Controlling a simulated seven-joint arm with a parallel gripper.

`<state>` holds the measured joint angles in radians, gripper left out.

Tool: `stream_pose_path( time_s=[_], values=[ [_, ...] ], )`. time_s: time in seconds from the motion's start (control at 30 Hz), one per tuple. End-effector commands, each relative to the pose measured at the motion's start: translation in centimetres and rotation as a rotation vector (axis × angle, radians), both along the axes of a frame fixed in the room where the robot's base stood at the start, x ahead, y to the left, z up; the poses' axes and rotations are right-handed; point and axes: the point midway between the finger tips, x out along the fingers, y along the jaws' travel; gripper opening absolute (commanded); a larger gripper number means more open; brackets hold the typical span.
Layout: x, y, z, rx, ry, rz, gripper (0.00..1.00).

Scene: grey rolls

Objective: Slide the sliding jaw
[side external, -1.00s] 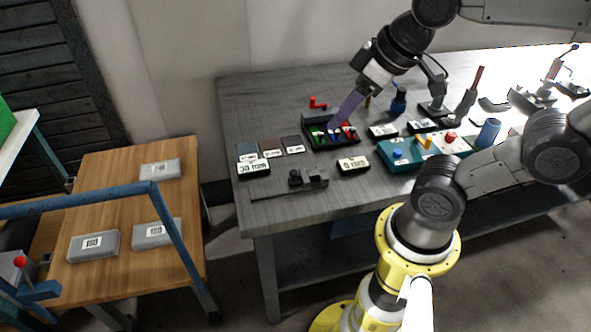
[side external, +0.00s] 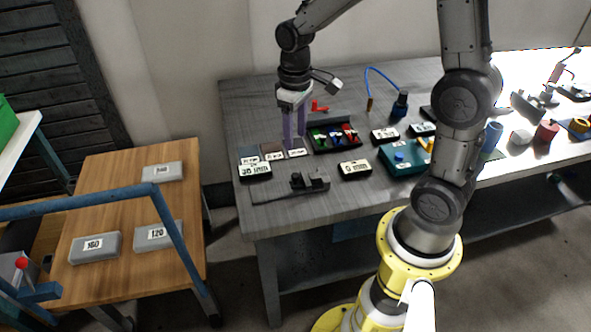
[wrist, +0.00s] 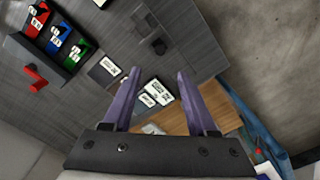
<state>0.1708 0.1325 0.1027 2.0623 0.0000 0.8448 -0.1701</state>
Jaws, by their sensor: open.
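A dark caliper-like tool with a long thin bar lies near the front edge of the grey bench; its blocky jaw part (side external: 312,180) is at the right end of the bar. Which block is the sliding jaw I cannot tell for sure. Dark blocks of this tool also show at the top of the wrist view (wrist: 150,30). My gripper (side external: 294,143), with two purple fingers, points down behind the tool, over the row of small labelled plates. Its fingers are apart and empty, and it does not touch the tool. The wrist view shows the open fingers (wrist: 153,78) too.
Labelled blocks (side external: 355,168) and (side external: 255,171) flank the tool. A black tray (side external: 350,149) with red, green and blue items is right of my gripper, and a red piece (side external: 319,106) lies behind it. A wooden cart (side external: 110,206) with grey boxes stands left.

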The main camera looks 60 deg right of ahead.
Motion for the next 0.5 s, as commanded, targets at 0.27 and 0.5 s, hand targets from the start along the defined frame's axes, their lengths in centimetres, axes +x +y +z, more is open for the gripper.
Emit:
stream_pose_path(
  time_s=[0.27, 0.5],
  values=[
    [-0.2, 0.1, -5.5, 0.001, 0.007, 0.000, 0.58],
    [-0.2, 0.1, -9.7, 0.001, 0.005, 0.001, 0.58]
  ],
)
